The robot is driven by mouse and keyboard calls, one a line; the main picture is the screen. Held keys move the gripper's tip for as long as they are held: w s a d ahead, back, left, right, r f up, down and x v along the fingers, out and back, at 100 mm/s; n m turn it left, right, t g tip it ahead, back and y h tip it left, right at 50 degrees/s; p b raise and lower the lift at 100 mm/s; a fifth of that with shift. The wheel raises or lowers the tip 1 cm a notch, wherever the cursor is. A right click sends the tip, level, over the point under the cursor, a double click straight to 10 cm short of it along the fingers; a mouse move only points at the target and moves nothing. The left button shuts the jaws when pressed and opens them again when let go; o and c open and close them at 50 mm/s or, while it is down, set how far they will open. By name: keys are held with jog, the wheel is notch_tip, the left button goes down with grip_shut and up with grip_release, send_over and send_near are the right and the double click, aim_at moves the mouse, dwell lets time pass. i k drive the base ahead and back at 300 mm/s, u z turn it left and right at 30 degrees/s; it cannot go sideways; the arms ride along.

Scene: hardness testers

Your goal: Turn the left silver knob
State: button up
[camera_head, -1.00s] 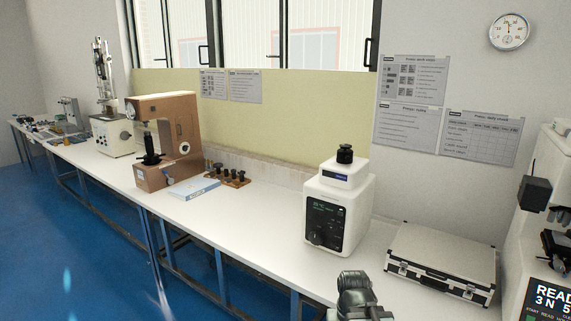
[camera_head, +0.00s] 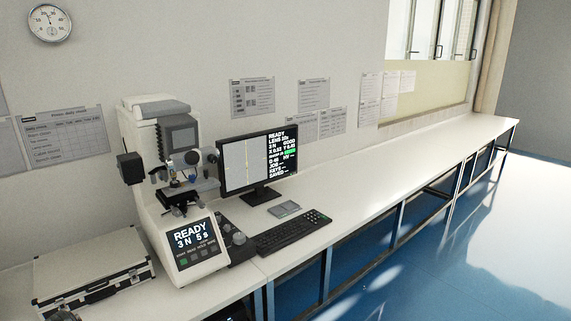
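A white hardness tester (camera_head: 150,215) with a lit "READY 3 N 5 s" panel (camera_head: 192,238) stands on the bench at left of centre. Two small greyish round knobs, a rear one (camera_head: 225,226) and a front one (camera_head: 239,238), sit on a dark base beside the panel, left of the keyboard. They are too small to tell which is the left silver knob or how it is turned. A dark piece of my arm or gripper (camera_head: 63,315) shows at the bottom left edge, in front of the case and well away from the knobs. Its fingers are not clear.
A silver case (camera_head: 92,268) lies left of the tester. A monitor (camera_head: 258,160), a keyboard (camera_head: 292,232) and a small grey pad (camera_head: 284,209) stand to its right. The bench (camera_head: 400,170) is bare farther right. Blue floor (camera_head: 450,260) lies open in front.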

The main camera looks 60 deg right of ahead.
aim_at(176, 212)
jog(key=z, duration=1.3)
